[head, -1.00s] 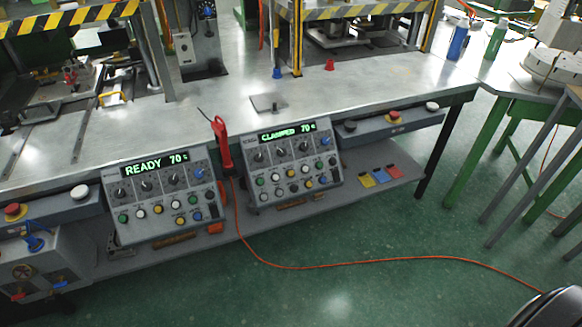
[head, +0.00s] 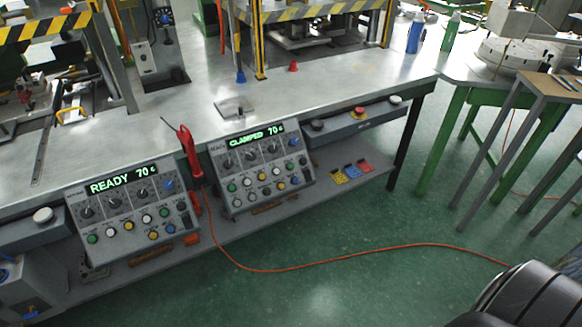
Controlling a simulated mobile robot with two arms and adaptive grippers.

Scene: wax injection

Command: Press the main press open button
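Two grey control panels with knobs and several coloured buttons hang at the bench's front edge. The left panel (head: 112,197) shows "READY 70" in green. The right panel (head: 243,150) shows "CLAMPED 70". I cannot read the button labels, so I cannot tell which one is the main press open button. Another white button (head: 43,215) is at the far left. Neither gripper is in view.
A red tool (head: 189,153) stands between the panels, its orange cable (head: 330,256) running over the green floor. The metal bench (head: 330,88) carries presses with striped guards. Yellow, blue and red pieces lie on the lower shelf (head: 308,178). A round dark part (head: 530,295) fills the lower right corner.

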